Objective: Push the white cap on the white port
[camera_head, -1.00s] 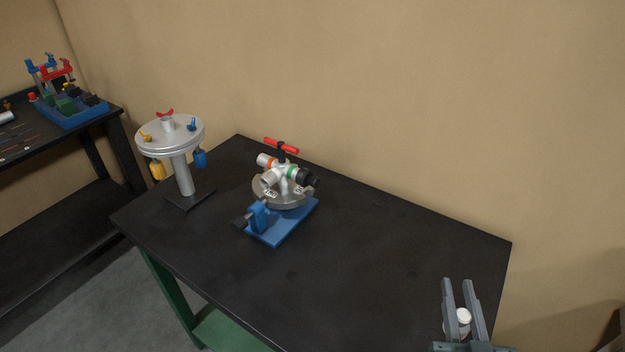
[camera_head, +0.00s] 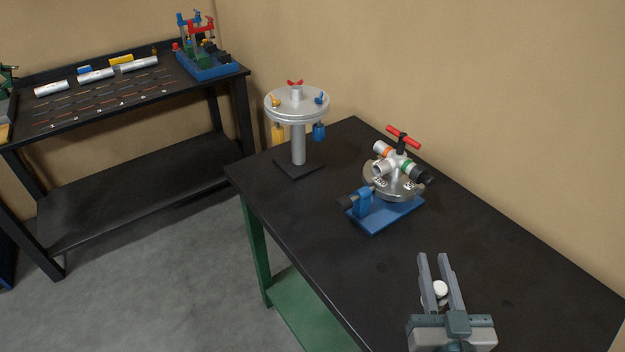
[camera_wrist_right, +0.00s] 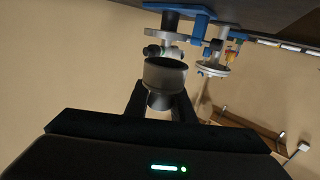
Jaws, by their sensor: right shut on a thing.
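My right gripper (camera_head: 434,262) is shut on the white cap (camera_head: 440,288), over the near part of the black table. In the right wrist view the cap (camera_wrist_right: 165,76) shows as a short round cup between the fingers, its wide rim away from the gripper. The valve fixture stands further back on the table, on a blue base (camera_head: 385,213). A plain pale port (camera_head: 379,169), which looks like the white port, sticks out toward the front left and looks uncapped. The cap is well apart from it. My left gripper is not in view.
An orange-banded port (camera_head: 382,149), a green-banded port (camera_head: 407,166) with a black end and a red handle (camera_head: 404,137) crowd the fixture. A round grey stand (camera_head: 298,145) with hanging padlocks is left of it. The black table (camera_head: 340,270) is clear between gripper and fixture.

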